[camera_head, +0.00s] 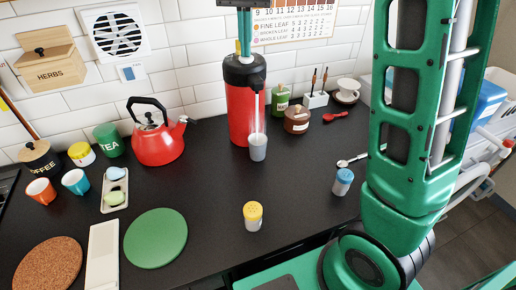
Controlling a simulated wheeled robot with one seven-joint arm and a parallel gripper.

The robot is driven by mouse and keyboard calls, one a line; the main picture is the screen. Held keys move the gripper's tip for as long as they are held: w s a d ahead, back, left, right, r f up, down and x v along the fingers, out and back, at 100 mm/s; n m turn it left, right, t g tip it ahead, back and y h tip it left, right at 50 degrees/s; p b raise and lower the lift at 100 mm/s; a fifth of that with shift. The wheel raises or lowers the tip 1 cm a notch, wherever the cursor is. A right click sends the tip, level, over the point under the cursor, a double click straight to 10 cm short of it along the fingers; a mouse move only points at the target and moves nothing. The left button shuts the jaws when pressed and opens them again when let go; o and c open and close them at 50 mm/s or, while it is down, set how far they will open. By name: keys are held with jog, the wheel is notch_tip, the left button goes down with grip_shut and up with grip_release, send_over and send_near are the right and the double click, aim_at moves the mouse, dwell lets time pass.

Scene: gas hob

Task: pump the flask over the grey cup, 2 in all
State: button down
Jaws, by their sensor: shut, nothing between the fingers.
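The red flask (240,115) with a black top stands upright near the tiled wall. The grey cup (258,149) stands on the counter just in front of it, under the spout. A thin pale vertical streak, which looks like liquid, runs from the spout down to the cup. My gripper (243,52) points down above the flask with its teal fingers shut and empty. The fingertips are at the black top and seem to touch it; how far the pump is pressed is hidden. The inside of the cup and its level cannot be made out.
A red kettle (157,140) stands left of the flask. Green and brown jars (297,119) stand to its right. A yellow-topped shaker (252,216) and a blue-topped shaker (342,182) stand nearer. A green round mat (155,238) lies front left. The counter's middle is clear.

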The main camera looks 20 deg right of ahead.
dwell(0.3)
jog(key=shift+r, duration=1.05)
jog(key=shift+f, duration=0.15)
jog(key=shift+f, duration=0.95)
jog(key=shift+r, duration=1.1)
jog(key=shift+r, duration=3)
